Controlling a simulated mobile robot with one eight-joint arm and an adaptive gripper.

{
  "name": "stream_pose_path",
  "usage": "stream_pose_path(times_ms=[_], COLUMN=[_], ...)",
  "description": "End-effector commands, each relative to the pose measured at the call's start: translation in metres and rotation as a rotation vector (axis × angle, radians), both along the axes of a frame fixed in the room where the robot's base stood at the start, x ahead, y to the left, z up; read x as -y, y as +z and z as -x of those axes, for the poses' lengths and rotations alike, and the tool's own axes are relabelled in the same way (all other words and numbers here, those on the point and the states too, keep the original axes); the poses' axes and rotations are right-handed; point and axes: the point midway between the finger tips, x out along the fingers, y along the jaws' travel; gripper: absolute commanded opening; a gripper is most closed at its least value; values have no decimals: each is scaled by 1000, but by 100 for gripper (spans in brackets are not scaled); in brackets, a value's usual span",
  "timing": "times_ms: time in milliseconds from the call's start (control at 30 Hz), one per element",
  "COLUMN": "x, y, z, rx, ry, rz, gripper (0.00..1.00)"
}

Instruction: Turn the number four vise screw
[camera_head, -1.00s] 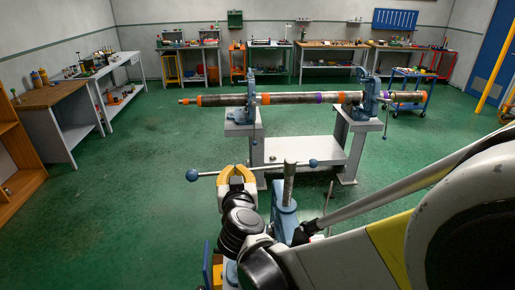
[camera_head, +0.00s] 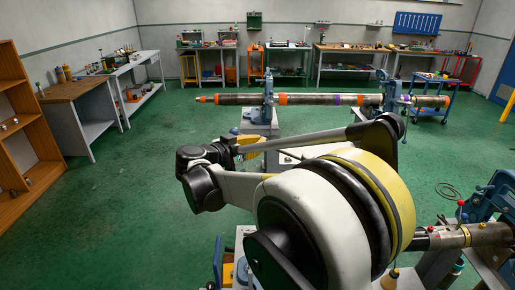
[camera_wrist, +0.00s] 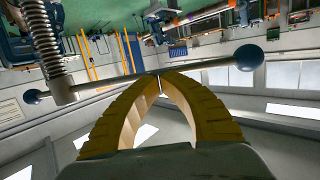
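My gripper (camera_wrist: 166,76) has two yellow curved fingers. In the wrist view their tips come together at a thin metal handle bar (camera_wrist: 205,67) with dark ball ends (camera_wrist: 248,57), and appear closed on it. The bar crosses a threaded vise screw (camera_wrist: 48,40) at the left. In the head view the yellow fingers (camera_head: 250,142) show beyond my arm, which hides the bar and most of the nearby vise. No number shows on any vise, so I cannot tell which is number four.
A long pipe (camera_head: 310,99) lies across two blue vises (camera_head: 268,100) at the back. Another vise (camera_head: 486,200) with a pipe (camera_head: 470,236) stands at the right front. A wooden shelf (camera_head: 20,130) and workbench (camera_head: 80,90) line the left. Green floor (camera_head: 130,190) is open at the left.

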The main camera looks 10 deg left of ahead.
Motion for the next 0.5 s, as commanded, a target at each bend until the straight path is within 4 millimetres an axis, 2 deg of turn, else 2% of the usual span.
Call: stream_pose_path(times_ms=[100, 367, 500], x=[8, 30, 44], y=[-1, 0, 0], z=[-19, -51, -64], rx=[0, 0, -1], ry=[-112, -355, -350], rz=[1, 1, 1], gripper=[0, 0, 0])
